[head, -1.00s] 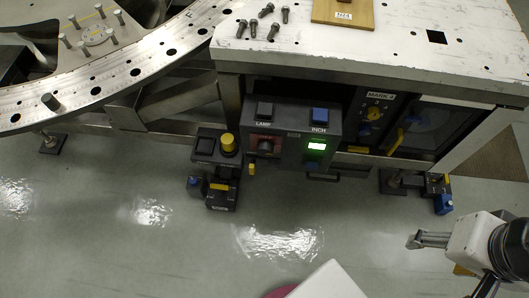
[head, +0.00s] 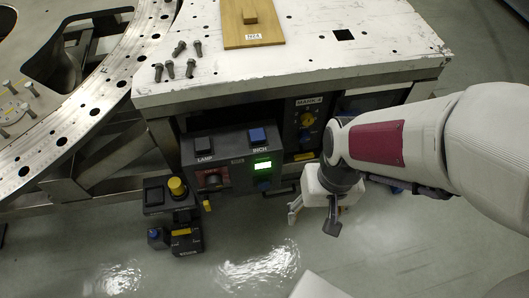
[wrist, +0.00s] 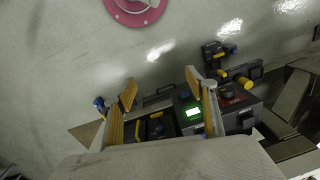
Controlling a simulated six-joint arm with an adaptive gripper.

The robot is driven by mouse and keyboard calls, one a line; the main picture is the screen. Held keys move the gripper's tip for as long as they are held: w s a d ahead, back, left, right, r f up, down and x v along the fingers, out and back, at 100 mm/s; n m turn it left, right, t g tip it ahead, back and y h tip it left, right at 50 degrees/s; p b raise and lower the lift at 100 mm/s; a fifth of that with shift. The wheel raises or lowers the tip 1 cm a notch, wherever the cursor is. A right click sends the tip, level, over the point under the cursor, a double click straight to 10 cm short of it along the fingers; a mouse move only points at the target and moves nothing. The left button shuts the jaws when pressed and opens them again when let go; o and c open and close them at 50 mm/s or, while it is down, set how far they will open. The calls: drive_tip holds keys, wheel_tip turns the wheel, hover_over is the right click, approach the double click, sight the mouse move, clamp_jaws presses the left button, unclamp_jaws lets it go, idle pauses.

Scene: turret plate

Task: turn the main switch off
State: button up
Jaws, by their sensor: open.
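A dark control box (head: 222,160) hangs under the front edge of the white table. It has a LAMP button, a blue INCH button and a lit green display (head: 263,165). A dark rotary knob on a red plate (head: 212,180) sits on its left front and looks like the main switch; its position is too small to read. The red plate also shows in the wrist view (wrist: 229,96). My gripper (head: 313,221) is open and empty, in front of and right of the box. In the wrist view my open fingers (wrist: 160,88) point toward the floor beyond the box.
Bolts (head: 180,50) and a wooden board (head: 252,28) lie on the table. The floor in front is clear.

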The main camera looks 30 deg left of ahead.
drive_tip(key=s+a+f+n+t, duration=0.1)
drive_tip(key=s+a+f, duration=0.2)
drive_tip(key=a+f, duration=0.6)
drive_tip(key=s+a+f, duration=0.3)
drive_tip(key=a+f, duration=0.3)
drive_tip(key=f, duration=0.6)
drive_tip(key=s+a+f+t+y, duration=0.2)
drive_tip(key=a+f+t, duration=0.1)
drive_tip(key=f, duration=0.7)
drive_tip(key=s+a+f+t+y, duration=0.2)
drive_tip(key=a+f, duration=0.1)
drive_tip(key=f, duration=0.6)
drive_tip(key=w+a+r+t+y, duration=0.2)
drive_tip(key=a+r+t+y, duration=0.1)
drive_tip(key=r, duration=0.4)
drive_tip(key=w+a+r+m+t+y, duration=0.1)
drive_tip(key=w+a+r+t+y, duration=0.2)
drive_tip(key=r, duration=0.4)
drive_tip(key=shift+w+a+r+t+y, duration=0.25)
drive_tip(key=shift+t+y, duration=0.45)
drive_tip(key=shift+y, duration=0.5)
drive_tip(key=shift+w, duration=0.1)
